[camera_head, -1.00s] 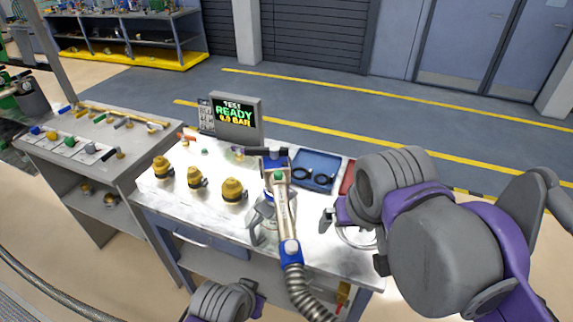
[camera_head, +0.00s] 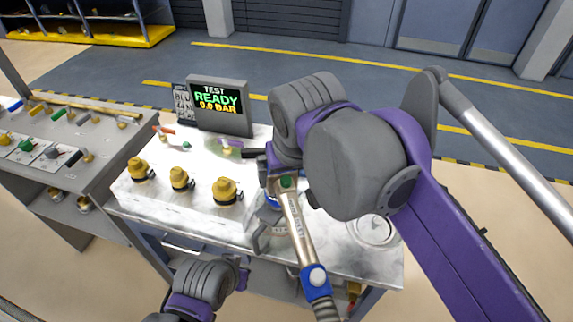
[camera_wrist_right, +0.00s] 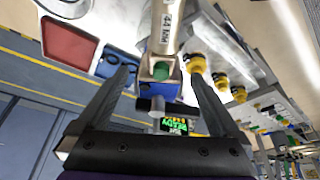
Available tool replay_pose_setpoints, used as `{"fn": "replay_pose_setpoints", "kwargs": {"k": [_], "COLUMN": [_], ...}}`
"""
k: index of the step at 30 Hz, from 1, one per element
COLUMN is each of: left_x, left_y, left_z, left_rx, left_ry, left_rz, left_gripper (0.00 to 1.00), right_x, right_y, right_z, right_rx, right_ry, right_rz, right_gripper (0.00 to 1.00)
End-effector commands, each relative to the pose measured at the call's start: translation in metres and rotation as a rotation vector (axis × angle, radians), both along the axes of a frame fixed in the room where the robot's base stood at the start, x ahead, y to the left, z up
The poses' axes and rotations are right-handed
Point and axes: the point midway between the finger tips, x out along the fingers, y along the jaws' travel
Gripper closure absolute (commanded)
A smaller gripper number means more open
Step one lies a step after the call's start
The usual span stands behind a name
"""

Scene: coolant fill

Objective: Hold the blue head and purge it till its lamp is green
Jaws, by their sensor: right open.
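The blue head (camera_wrist_right: 158,88) has a green round part (camera_wrist_right: 161,71) on its face; I cannot tell whether this is a lit lamp. A pale handle and hose run from it toward the table's front in the head view, where its green part (camera_head: 286,183) shows beside my right wrist. My right gripper (camera_wrist_right: 160,78) is open in the right wrist view, one finger on each side of the head, with visible gaps. Its fingers are mostly hidden behind my wrist in the head view. My left gripper (camera_head: 243,272) is low at the front edge; its finger opening is unclear.
A test screen (camera_head: 219,104) reads READY and 0.0 BAR. Several yellow-capped fittings (camera_head: 180,179) stand on the white table (camera_head: 205,212), left of the head. A blue tray (camera_wrist_right: 117,62) and red tray (camera_wrist_right: 69,45) lie beside it. A side bench (camera_head: 60,160) stands left.

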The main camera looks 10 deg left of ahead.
Motion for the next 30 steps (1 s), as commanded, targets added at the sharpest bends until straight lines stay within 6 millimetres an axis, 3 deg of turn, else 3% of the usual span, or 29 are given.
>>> {"fn": "replay_pose_setpoints", "kwargs": {"k": [6, 12, 24, 30], "left_x": [-0.001, -0.002, -0.002, -0.002], "left_y": [0.0, 0.0, 0.0, 0.0], "left_z": [-0.004, -0.005, -0.006, -0.006], "left_rx": [0.0, 0.0, 0.0, 0.0], "left_ry": [0.003, 0.003, 0.004, 0.004], "left_rz": [0.0, 0.0, 0.0, 0.0], "left_gripper": [1.0, 1.0, 1.0, 1.0], "right_x": [0.014, 0.022, 0.024, 0.024], "right_y": [0.007, 0.012, 0.013, 0.013], "right_z": [-0.038, -0.06, -0.066, -0.066], "right_rx": [0.0, 0.0, 0.0, 0.0], "right_ry": [0.0, -0.001, -0.001, -0.001], "right_rz": [-0.001, 0.0, 0.0, 0.0], "right_gripper": [0.0, 0.0, 0.0, 0.34]}}
